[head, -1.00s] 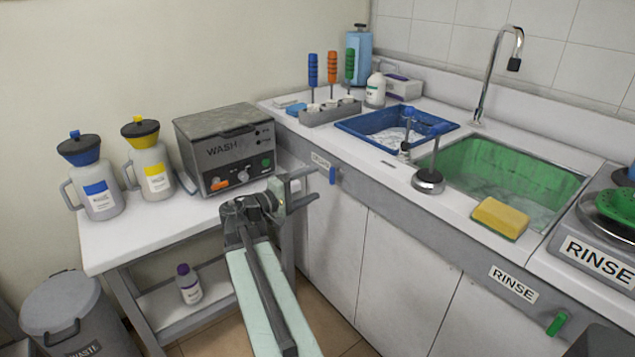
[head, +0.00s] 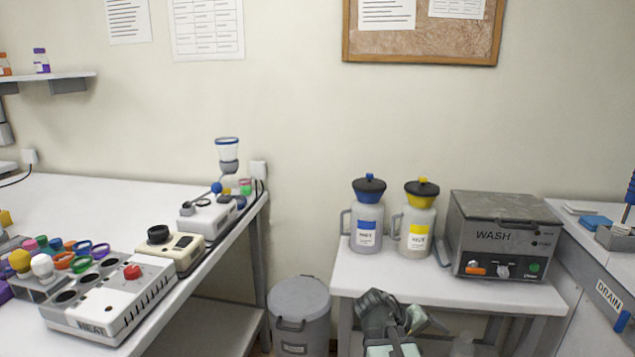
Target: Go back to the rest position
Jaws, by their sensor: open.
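My gripper (head: 405,322) shows at the bottom of the head view, right of centre, at the end of my pale green arm. Its jaws are apart and I see nothing between them. It is in front of the low white table (head: 455,296) that bears two jugs and the WASH box. It looks apart from the table.
The WASH box (head: 500,238), a blue-lidded jug (head: 367,215) and a yellow-lidded jug (head: 417,218) stand on the low table. A grey bin (head: 299,305) stands left of it. A bench with a HEAT unit (head: 110,305) is at left. The sink counter (head: 582,206) is at right.

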